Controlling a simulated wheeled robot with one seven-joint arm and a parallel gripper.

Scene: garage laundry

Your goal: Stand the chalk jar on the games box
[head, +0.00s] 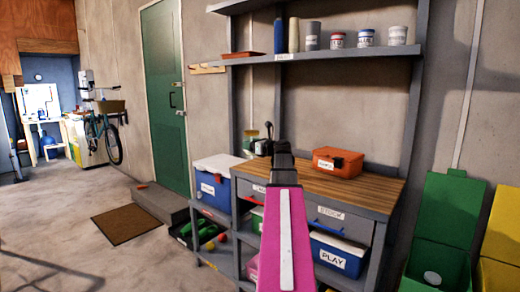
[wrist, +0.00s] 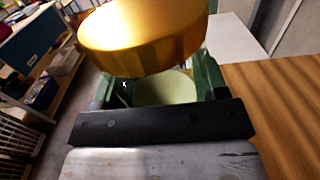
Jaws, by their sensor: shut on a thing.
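The chalk jar has a gold lid (wrist: 140,38) and a pale body (wrist: 165,88); it fills the upper middle of the wrist view. My gripper (wrist: 158,92) is shut on the jar's body, with a green finger on each side. In the head view my gripper (head: 282,150) shows end-on above the bench's left end, and I cannot make out the jar there. An orange box (head: 338,162) and a blue box with a white lid (head: 217,180) both bear labels too small to read. I cannot tell which is the games box.
The wooden bench top (head: 350,185) is mostly clear around the orange box. A grey shelf (head: 330,55) with several pots overhangs it. A blue PLAY bin (head: 338,255) sits below the drawers. Green (head: 440,240) and yellow (head: 500,250) bins stand at the right.

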